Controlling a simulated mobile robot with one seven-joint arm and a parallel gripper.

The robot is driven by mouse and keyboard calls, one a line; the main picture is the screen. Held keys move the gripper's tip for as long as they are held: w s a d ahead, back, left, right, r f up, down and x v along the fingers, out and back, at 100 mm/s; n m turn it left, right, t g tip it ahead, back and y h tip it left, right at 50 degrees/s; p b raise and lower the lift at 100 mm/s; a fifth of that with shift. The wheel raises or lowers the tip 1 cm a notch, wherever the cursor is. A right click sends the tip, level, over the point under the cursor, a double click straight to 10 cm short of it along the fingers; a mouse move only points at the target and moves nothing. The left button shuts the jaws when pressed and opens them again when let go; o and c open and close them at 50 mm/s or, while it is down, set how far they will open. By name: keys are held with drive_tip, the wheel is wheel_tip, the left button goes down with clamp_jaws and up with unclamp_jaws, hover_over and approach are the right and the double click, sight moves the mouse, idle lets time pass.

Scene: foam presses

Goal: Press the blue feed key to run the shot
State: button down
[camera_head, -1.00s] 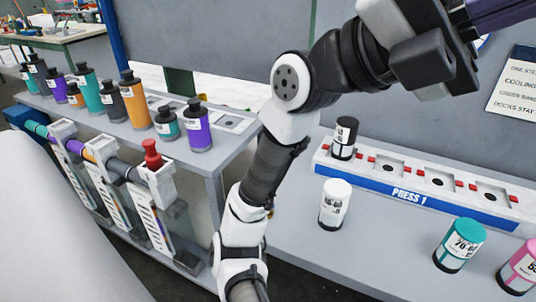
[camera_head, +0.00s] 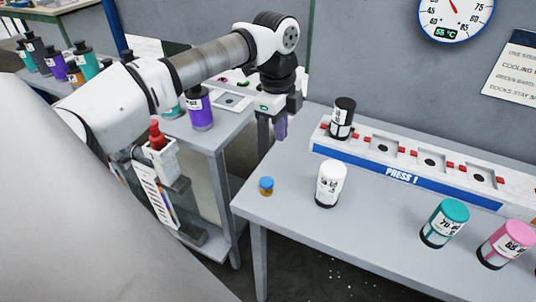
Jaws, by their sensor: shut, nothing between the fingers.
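A small round piece with a blue top and an orange-brown lower part (camera_head: 266,186) stands near the left edge of the front table; it looks like the blue feed key. My gripper (camera_head: 280,136) points down above and behind it, clear of it, over the table's back left corner. The other docks in view look empty.
A white canister (camera_head: 329,184), a teal one (camera_head: 445,223) and a pink one (camera_head: 506,244) stand on the table (camera_head: 300,222). A purple bottle (camera_head: 200,108) is on the left bench. A dial gauge (camera_head: 456,18) hangs on the wall. Table surface around the blue-topped piece is clear.

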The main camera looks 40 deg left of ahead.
sight(267, 181)
drive_tip(key=s+a, duration=0.1)
drive_tip(key=s+a+n, duration=0.1)
drive_tip(key=shift+a+f+g+y, duration=0.15)
drive_tip(key=shift+a+g+y, duration=0.15)
drive_tip(key=shift+g, duration=0.1)
wheel_tip(267, 181, down, 14)
drive_tip(key=b, duration=0.6)
